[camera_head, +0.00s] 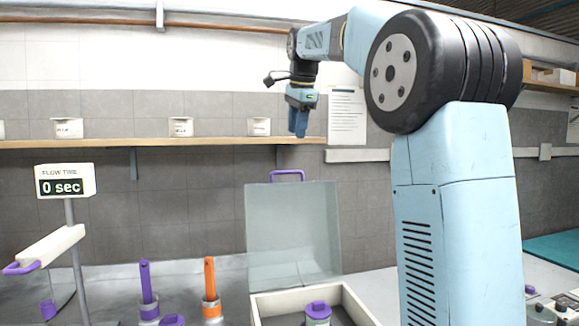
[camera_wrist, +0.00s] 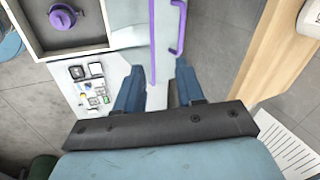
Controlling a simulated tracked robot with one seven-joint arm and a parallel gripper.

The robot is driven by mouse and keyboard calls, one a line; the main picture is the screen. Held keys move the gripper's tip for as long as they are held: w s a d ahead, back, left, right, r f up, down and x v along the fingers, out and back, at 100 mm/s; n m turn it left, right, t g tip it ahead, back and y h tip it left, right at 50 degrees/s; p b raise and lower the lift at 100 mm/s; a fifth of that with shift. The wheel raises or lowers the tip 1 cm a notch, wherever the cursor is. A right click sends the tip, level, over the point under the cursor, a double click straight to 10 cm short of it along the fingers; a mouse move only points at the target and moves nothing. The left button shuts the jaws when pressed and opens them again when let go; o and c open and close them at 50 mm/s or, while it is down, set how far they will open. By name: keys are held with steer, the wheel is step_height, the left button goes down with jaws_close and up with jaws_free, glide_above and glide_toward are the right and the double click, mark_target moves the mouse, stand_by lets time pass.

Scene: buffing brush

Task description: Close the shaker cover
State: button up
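The shaker is a pale box (camera_head: 355,311) whose grey cover (camera_head: 292,232) stands upright, open, with a purple handle (camera_head: 287,175) on its top edge. A jar with a purple lid (camera_head: 318,311) sits inside. My gripper (camera_head: 298,134) is in the air above the cover and handle in the head view. In the wrist view my gripper (camera_wrist: 158,68) is open, with two blue fingers apart and nothing seen held. The cover (camera_wrist: 163,40) shows nearly edge-on beyond the fingers, its purple handle (camera_wrist: 178,28) to the right. The jar's purple lid (camera_wrist: 63,18) shows in the box at top left.
A wall shelf (camera_head: 150,143) with small white cups runs behind the cover; its wooden edge (camera_wrist: 262,50) is at right in the wrist view. Left of the box stand an orange-handled tool (camera_head: 209,280), a purple-handled one (camera_head: 146,282) and a flow-time display (camera_head: 65,181).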

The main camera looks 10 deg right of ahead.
steer(key=w+m, duration=0.2)
steer(key=w, duration=0.3)
steer(key=x, duration=1.2)
steer(key=shift+a+f, duration=0.3)
steer(key=shift+a, duration=0.05)
steer(key=shift+c, duration=0.3)
jaws_close()
